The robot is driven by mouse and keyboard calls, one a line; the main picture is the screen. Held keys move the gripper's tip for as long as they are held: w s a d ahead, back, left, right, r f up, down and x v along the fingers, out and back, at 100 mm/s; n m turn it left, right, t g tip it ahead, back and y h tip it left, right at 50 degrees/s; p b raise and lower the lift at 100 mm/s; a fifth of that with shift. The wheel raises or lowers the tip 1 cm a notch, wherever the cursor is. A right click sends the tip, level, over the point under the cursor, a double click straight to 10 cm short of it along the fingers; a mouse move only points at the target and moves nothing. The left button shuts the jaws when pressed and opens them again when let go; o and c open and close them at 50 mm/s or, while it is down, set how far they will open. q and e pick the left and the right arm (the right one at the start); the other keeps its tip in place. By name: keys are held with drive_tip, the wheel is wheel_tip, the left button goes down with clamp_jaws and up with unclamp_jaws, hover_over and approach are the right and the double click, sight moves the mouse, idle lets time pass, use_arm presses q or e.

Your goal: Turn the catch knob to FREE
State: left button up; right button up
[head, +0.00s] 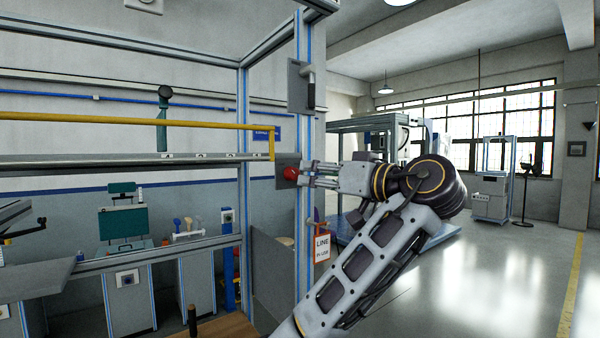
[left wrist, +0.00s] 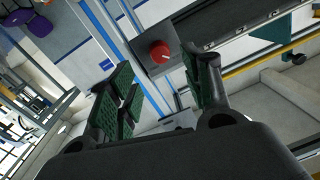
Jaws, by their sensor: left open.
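A round red knob (head: 291,173) sits on a dark grey plate (head: 283,183) fixed to the upright post of the metal frame. I take it for the catch knob; no FREE marking can be read and its turned position cannot be told. My left gripper (head: 304,174) is at the knob's right in the head view, its fingers pointing at it. In the left wrist view the knob (left wrist: 160,53) shows beyond and between the green-padded fingers (left wrist: 160,75), which are spread apart. Neither pad visibly touches it. My right gripper is not in view.
The blue-striped post (head: 302,230) stands right beside the knob. A plate with a lever handle (head: 308,90) is above it, and a yellow rail (head: 140,122) runs to its left. A LINE sign (head: 322,248) hangs below. Open floor (head: 500,285) lies at the right.

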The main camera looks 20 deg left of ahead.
sight(296, 173)
use_arm(q)
drive_tip(key=shift+p+x, duration=0.7)
drive_tip(key=shift+x, duration=2.6)
drive_tip(key=c, duration=1)
drive_tip(key=shift+c, duration=0.2)
